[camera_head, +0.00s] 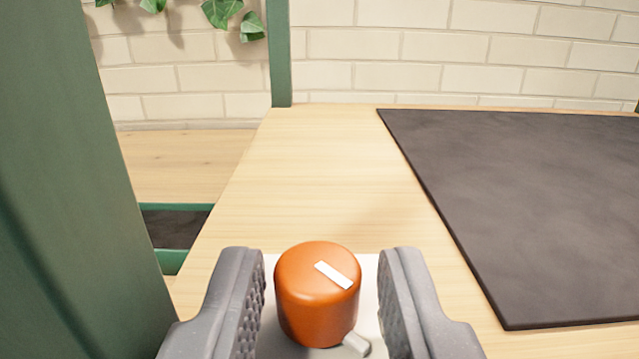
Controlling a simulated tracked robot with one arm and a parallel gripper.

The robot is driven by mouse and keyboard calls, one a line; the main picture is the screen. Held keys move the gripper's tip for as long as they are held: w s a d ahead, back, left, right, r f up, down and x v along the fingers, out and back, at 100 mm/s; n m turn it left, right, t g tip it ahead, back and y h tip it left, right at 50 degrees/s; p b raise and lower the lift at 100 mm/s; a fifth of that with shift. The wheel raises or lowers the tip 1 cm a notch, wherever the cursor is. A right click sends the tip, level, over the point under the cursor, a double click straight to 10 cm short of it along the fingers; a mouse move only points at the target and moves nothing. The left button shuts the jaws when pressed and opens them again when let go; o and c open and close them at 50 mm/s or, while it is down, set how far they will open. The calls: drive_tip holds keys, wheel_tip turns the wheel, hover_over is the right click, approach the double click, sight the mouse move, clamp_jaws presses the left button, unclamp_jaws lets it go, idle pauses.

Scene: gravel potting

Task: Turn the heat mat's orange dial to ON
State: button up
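The orange dial (316,294) stands on a pale plate (368,270) near the bottom middle of the view. It is a round knob with a white mark on its top, which slants from upper left to lower right. A small pale peg (356,344) sits at its lower right. My gripper (322,290) is open, with one grey finger on each side of the dial and a gap on both sides. No ON label can be made out. The dark heat mat (530,200) lies flat on the wooden table at the right.
The light wooden table (320,180) is clear between the dial and the mat. A wide green post (80,180) stands close on the left, and a thinner green post (279,50) is at the back. A green-edged tray (172,262) sits lower left. A pale brick wall is behind.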

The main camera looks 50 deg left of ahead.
drive_tip(key=shift+x, duration=1.35)
